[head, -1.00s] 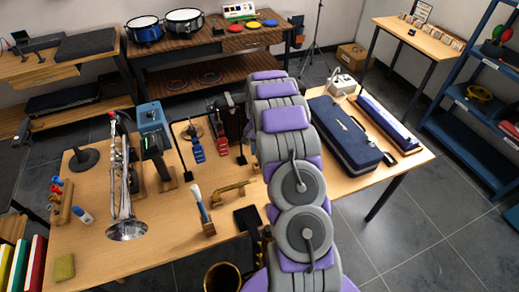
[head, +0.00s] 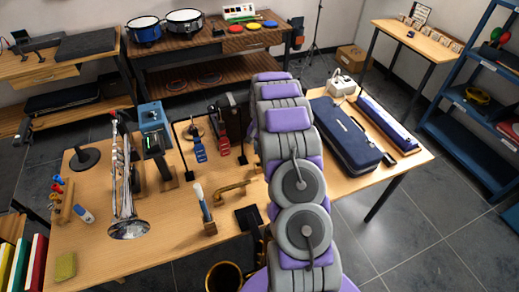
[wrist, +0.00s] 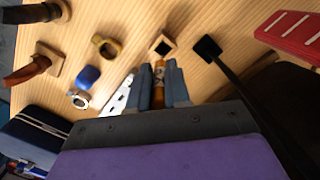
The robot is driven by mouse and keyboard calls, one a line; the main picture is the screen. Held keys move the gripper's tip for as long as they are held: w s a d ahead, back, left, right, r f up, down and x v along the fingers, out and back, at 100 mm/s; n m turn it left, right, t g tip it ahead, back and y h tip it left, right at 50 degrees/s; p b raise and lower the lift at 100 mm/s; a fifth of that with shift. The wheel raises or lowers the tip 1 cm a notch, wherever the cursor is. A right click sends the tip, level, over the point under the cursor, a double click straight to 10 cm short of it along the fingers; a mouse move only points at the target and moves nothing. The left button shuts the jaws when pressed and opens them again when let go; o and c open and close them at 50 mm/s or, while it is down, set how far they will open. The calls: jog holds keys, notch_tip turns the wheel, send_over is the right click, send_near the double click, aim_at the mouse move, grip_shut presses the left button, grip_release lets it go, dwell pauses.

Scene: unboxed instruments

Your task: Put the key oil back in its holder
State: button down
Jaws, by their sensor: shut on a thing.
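In the wrist view my gripper (wrist: 161,78) is shut on a slim orange-brown item, which I take to be the key oil (wrist: 159,80). Its upper end shows between the two blue-grey fingers; the rest is hidden by them. Just beyond the fingertips a small square wooden holder (wrist: 162,46) with a dark opening stands on the table. The key oil looks close to it but outside the opening; I cannot tell its exact height or whether they touch. In the head view my arm hides the gripper, the key oil and this holder.
In the wrist view a black stand base (wrist: 208,47) is close right of the holder, with a red item (wrist: 296,30) farther right. A brass ring (wrist: 106,46) and a blue-capped item (wrist: 88,78) lie left. A navy case (head: 343,135) lies right of my arm.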

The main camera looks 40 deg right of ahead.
jog(key=shift+a, duration=0.95)
jog(key=shift+d+f, duration=0.25)
jog(key=shift+d, duration=0.5)
jog(key=shift+a+r, duration=0.15)
jog(key=shift+a, duration=0.6)
jog(key=shift+d+f+p, duration=0.3)
jog(key=shift+d+f, duration=0.1)
jog(key=shift+d, duration=0.4)
jog(key=shift+a, duration=0.5)
jog(key=shift+f, duration=0.15)
